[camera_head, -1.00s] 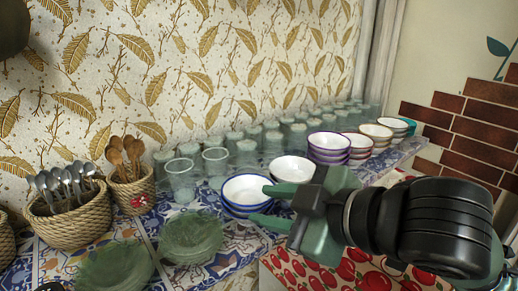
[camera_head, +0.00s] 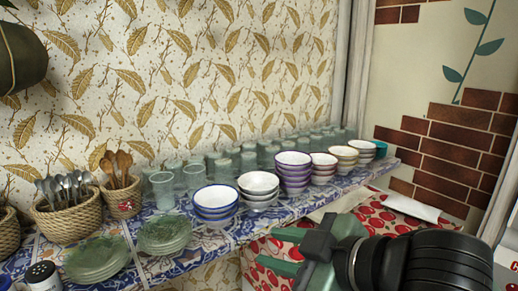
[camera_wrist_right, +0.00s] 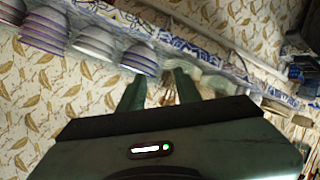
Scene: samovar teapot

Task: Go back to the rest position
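My right gripper (camera_head: 268,250) is at the lower right of the head view, in front of the shelf and below the bowls. Its two green fingers are apart with nothing between them. The right wrist view also shows the fingers apart and empty (camera_wrist_right: 157,84), with the shelf edge and stacked bowls beyond them. A stack of blue-rimmed bowls (camera_head: 215,200) and a stack of white bowls (camera_head: 258,185) stand on the shelf, clear of the gripper. My left gripper is not in view.
The tiled shelf (camera_head: 225,238) holds purple bowls (camera_head: 292,172), several glasses, green plates (camera_head: 96,258), and baskets of spoons (camera_head: 66,222). A red cherry-patterned cloth (camera_head: 385,204) lies beside my right arm. A brick-patterned wall (camera_head: 455,150) is at the right.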

